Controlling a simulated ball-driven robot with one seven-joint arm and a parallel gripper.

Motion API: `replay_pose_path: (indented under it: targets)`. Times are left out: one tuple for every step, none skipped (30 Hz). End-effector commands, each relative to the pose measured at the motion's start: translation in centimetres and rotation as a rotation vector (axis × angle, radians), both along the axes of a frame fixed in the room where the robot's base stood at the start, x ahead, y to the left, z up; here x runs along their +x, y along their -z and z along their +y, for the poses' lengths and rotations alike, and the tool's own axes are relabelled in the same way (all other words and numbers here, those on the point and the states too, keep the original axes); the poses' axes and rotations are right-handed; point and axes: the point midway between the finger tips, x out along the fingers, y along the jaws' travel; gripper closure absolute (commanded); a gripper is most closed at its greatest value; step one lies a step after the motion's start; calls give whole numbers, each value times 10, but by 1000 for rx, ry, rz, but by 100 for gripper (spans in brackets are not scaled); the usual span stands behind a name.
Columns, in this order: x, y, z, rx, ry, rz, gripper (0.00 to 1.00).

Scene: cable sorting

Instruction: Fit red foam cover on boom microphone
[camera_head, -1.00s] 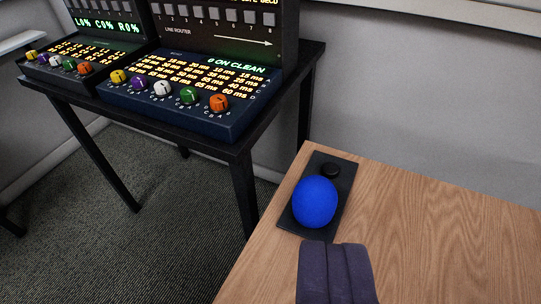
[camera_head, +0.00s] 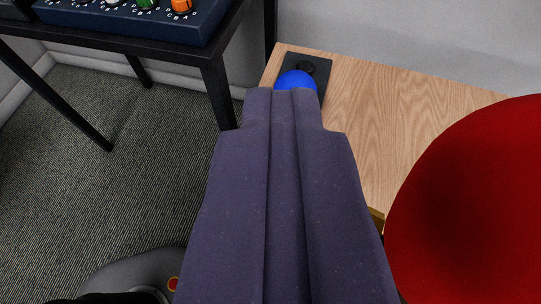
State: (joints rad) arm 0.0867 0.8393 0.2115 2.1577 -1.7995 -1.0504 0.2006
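A large, smooth, rounded red shape (camera_head: 475,215) fills the right side of the view, very close to the camera and cut off by the edge; it looks like the red foam cover. My gripper (camera_head: 284,92) seems to be the dark purple-grey ridged body in the middle, seen from behind and pointing away, with its tip over the blue ball. Whether its fingers are apart or hold anything cannot be made out. I cannot make out a boom microphone.
A black stand with a knobbed panel (camera_head: 130,20) is at upper left. A small gold-brown piece (camera_head: 376,222) shows beside the red shape.

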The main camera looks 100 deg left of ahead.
Motion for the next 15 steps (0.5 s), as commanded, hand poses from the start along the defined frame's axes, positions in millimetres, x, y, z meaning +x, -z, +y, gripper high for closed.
replay_pose_path:
  targets:
    - [-1, -1, 0, 0, 0, 0, 100]
    - [-2, -1, 0, 0, 0, 0, 100]
    - [-3, -1, 1, 0, 0, 0, 100]
    - [-4, -1, 1, 0, 0, 0, 100]
    - [-5, -1, 1, 0, 0, -1, 100]
    - [-6, -1, 1, 0, 0, -1, 100]
    - [-7, -1, 1, 0, 0, -1, 100]
    - [-8, -2, 2, 0, 0, -1, 100]
    - [-9, -2, 2, 0, 0, 0, 100]
    - [-10, -2, 2, 0, 0, 0, 100]
    - [-11, -2, 2, 0, 0, 0, 100]
    - [-12, -2, 2, 0, 1, 0, 100]
    - [-13, -2, 3, 0, 1, 0, 100]
    - [-14, -2, 3, 0, 1, 0, 100]
    - [-15, -2, 3, 0, 1, 0, 100]
